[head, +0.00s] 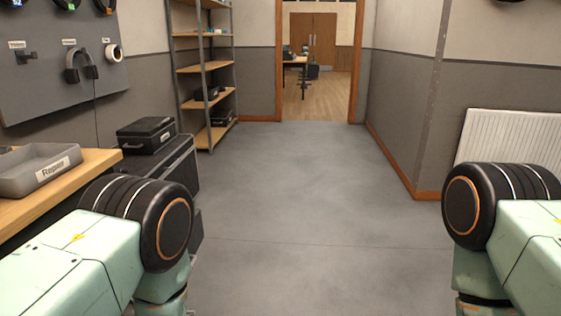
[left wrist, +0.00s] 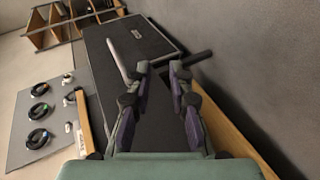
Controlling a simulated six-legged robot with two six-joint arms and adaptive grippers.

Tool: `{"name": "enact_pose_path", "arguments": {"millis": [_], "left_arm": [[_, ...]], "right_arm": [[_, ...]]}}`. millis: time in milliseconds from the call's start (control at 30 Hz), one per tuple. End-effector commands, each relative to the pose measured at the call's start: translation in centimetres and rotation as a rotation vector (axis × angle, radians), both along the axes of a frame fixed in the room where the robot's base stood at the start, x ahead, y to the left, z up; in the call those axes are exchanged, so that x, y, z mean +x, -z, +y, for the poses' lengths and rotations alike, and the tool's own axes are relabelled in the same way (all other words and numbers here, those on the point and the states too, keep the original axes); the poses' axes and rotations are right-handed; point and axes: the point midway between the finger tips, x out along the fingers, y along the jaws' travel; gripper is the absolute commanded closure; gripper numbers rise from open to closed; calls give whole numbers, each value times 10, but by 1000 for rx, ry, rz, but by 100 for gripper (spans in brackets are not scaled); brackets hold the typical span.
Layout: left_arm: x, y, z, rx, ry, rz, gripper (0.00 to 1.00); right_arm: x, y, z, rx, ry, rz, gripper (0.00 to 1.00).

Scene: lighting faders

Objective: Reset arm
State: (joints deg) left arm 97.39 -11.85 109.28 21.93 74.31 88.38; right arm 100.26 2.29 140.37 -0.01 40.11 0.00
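My left gripper (left wrist: 160,67) shows in the left wrist view. Its two fingers stand apart with a gap between the tips, and nothing is seen held between them. Behind the fingers is a large black case (left wrist: 105,50) with a small white label; I cannot tell how far away it is. In the head view my two pale green arms show at the lower left and lower right, each with a black round joint. Neither gripper shows in the head view.
A workbench (head: 94,164) with a grey tray (head: 45,180) labelled "Repair" is at left. Beyond are a small black case (head: 146,134), dark cabinet (head: 180,163) and shelf rack (head: 205,68). A radiator (head: 508,137) is at right. The floor (head: 290,190) is clear to the doorway.

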Motion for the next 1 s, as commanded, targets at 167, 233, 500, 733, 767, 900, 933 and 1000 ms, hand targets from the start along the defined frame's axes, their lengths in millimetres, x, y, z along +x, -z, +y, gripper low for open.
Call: {"name": "enact_pose_path", "arguments": {"millis": [167, 233, 500, 733, 767, 900, 933, 1000], "left_arm": [[-45, 28, 3, 281, 219, 264, 79], [-66, 36, 4, 381, 322, 366, 79], [-168, 51, 10, 688, 819, 735, 79], [-287, 21, 11, 768, 1355, 967, 79], [-300, 14, 11, 756, 1401, 983, 79], [-335, -15, 10, 676, 1450, 1027, 79], [-334, -17, 10, 673, 1443, 1026, 79], [-332, -19, 11, 671, 1434, 1024, 79]], "right_arm": [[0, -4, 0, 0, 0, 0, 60], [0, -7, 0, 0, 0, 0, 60], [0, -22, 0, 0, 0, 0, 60], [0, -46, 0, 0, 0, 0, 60], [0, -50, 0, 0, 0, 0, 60], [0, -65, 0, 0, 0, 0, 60], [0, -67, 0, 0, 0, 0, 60], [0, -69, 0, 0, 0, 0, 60]]}}
